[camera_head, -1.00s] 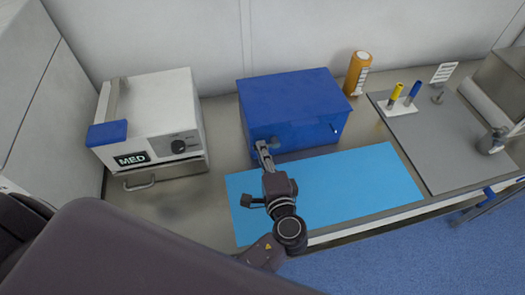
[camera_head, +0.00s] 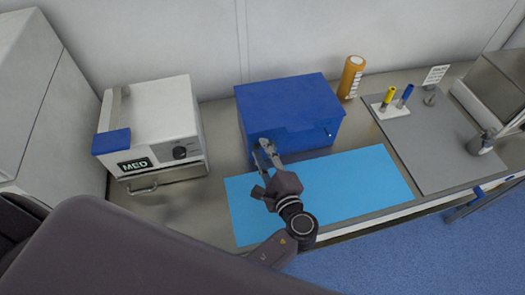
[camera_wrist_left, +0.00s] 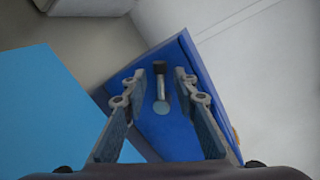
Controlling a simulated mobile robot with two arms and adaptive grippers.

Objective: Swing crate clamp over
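The blue crate (camera_head: 290,108) stands closed at the back of the table, its lid on. In the left wrist view, its clamp (camera_wrist_left: 161,88), a small metal lever with a dark tip and a round base, lies on the blue crate face (camera_wrist_left: 178,128). My left gripper (camera_head: 265,154) is at the crate's front left. In the left wrist view, its two fingers (camera_wrist_left: 165,85) are apart, one on each side of the clamp. Contact with the clamp cannot be told. In the head view the gripper largely hides this clamp. My right gripper is not in view.
A light blue mat (camera_head: 345,185) lies before the crate. A white MED box (camera_head: 150,115) stands left. An orange bottle (camera_head: 351,78) is behind right. A grey board (camera_head: 440,150) and a holder with yellow and blue tubes (camera_head: 391,106) are at right.

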